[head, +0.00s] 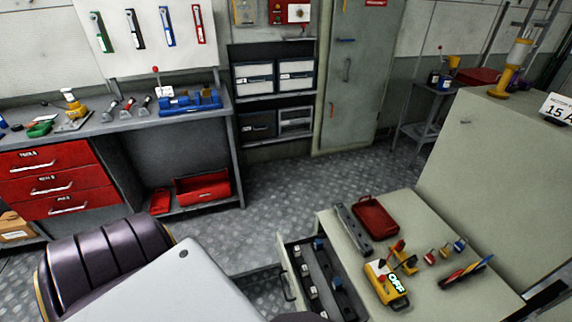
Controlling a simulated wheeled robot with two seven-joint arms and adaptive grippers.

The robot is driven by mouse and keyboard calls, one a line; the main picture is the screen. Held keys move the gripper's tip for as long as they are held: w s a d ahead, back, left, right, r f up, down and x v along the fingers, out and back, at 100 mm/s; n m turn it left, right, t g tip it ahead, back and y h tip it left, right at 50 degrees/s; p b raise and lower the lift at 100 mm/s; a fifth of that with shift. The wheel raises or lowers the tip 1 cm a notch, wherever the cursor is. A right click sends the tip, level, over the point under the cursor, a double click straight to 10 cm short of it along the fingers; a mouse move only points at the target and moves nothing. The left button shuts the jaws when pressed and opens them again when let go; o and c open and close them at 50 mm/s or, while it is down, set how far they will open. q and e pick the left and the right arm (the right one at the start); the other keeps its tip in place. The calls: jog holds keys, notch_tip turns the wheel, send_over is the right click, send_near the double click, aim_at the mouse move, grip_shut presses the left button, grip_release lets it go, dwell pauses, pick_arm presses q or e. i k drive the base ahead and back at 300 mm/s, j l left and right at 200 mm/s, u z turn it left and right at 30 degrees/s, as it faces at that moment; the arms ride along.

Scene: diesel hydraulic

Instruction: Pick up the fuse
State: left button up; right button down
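No part is plainly recognisable as the fuse. A yellow-based upright piece with a pale cylinder (515,57) stands on top of the tall beige cabinet (475,140) at the right. A white sign reading "15 A" (559,107) is beside it. An open drawer (284,252) in the low beige cabinet at the bottom centre holds several small white, blue and dark parts, too small to identify. Neither of my grippers shows in the head view.
The low cabinet top (420,212) carries a red case (375,217), a grey bar (353,228), a yellow device (386,284) and small coloured tools. A workbench (120,126) with red drawers (52,180) stands at the left. Metal floor (300,185) is clear between.

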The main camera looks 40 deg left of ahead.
aim_at(297, 249)
jog(key=u, duration=1.3)
jog(key=z, duration=1.6)
jog(key=k+j+u, duration=0.1)
jog(key=j, duration=0.35)
jog(key=k+j+u, duration=0.1)
jog(key=j, duration=0.3)
jog(key=k+j, duration=0.2)
jog(key=j, duration=0.25)
jog(key=u, duration=0.05)
